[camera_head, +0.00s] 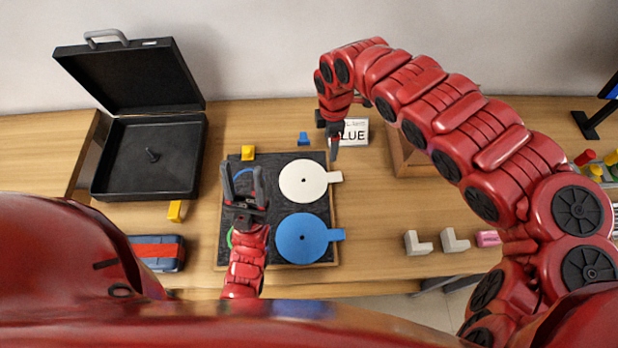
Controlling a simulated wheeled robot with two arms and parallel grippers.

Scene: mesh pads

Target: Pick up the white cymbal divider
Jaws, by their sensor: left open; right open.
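The white cymbal divider (302,181) is a flat white disc with a small dark centre hole and a tab on its right side. It lies on the upper right of a dark square pad (280,161) with a wooden edge. My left gripper (242,172) is open and empty over the left part of the pad, to the left of the white disc. My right gripper (334,150) points down just beyond the disc's upper right, near its tab, and appears apart from it. Its finger gap is hard to see.
A blue disc (300,238) with a tab lies below the white one. A green edge and a blue arc show beneath my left gripper. An open black case (150,190) stands left. A sign (354,132) reading "LUE" stands behind my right gripper. Grey blocks (455,241) lie right.

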